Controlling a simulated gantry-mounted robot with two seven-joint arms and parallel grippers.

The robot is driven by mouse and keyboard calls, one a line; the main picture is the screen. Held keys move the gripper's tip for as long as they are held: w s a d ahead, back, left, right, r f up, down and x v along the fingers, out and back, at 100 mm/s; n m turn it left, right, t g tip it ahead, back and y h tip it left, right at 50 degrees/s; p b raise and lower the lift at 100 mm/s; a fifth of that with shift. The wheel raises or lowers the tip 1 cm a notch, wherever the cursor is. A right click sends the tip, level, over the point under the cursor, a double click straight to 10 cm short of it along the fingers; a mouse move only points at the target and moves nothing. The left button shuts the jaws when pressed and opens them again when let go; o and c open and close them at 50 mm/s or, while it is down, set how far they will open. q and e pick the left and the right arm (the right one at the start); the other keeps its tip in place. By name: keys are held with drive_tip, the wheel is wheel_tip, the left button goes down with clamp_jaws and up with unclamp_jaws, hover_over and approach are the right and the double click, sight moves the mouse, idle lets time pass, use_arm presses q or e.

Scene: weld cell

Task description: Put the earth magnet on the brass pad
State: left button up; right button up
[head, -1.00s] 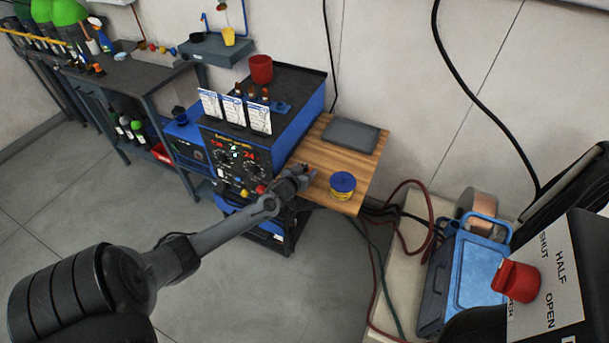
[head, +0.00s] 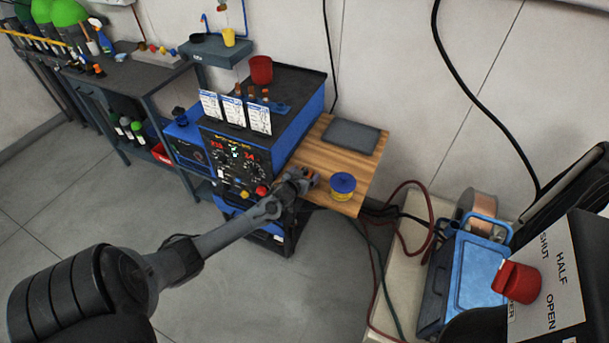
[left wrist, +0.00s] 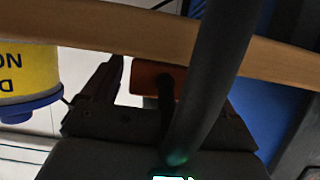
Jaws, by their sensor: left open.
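A small orange-brown block, probably the earth magnet (left wrist: 150,77), shows between the fingers of my left gripper (left wrist: 165,95) in the left wrist view. A dark curved bar crosses in front of part of it. In the head view my left gripper (head: 303,177) is at the left edge of the wooden shelf, with orange (head: 291,172) showing at its fingers. The gripper is open, and I cannot tell whether its fingers touch the block. I cannot make out the brass pad in either view. My right gripper is not in view.
A yellow tub with a blue lid (head: 342,187) stands just right of my left gripper on the wooden shelf (head: 330,150). A dark flat plate (head: 352,136) lies behind. The blue welder (head: 236,155) is left; a blue case (head: 478,270) and hoses are right.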

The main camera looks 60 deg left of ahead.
use_arm(q)
drive_tip(key=shift+f, duration=0.1)
drive_tip(key=shift+s+d+b, duration=0.1)
drive_tip(key=shift+b, duration=0.2)
drive_tip(key=a+p+v, duration=0.1)
drive_tip(key=p+v, duration=0.2)
drive_tip(key=v, duration=0.7)
drive_tip(key=s+d+m+g+h, duration=0.2)
drive_tip(key=s+d+h, duration=0.15)
drive_tip(key=d, duration=0.95)
drive_tip(key=s+d+m+g+h, duration=0.25)
drive_tip(key=s+d, duration=0.25)
drive_tip(key=d, duration=0.7)
drive_tip(key=s+d+r+m+g+h, duration=0.1)
drive_tip(key=s+d+r+m+g, duration=0.2)
drive_tip(key=s+d+r, duration=0.4)
drive_tip(key=s+d+m, duration=0.1)
drive_tip(key=s+d, duration=0.2)
drive_tip(key=d, duration=0.1)
drive_tip(key=shift+d+r+h, duration=0.3)
drive_tip(key=shift+d+r, duration=0.1)
drive_tip(key=shift+m, duration=0.25)
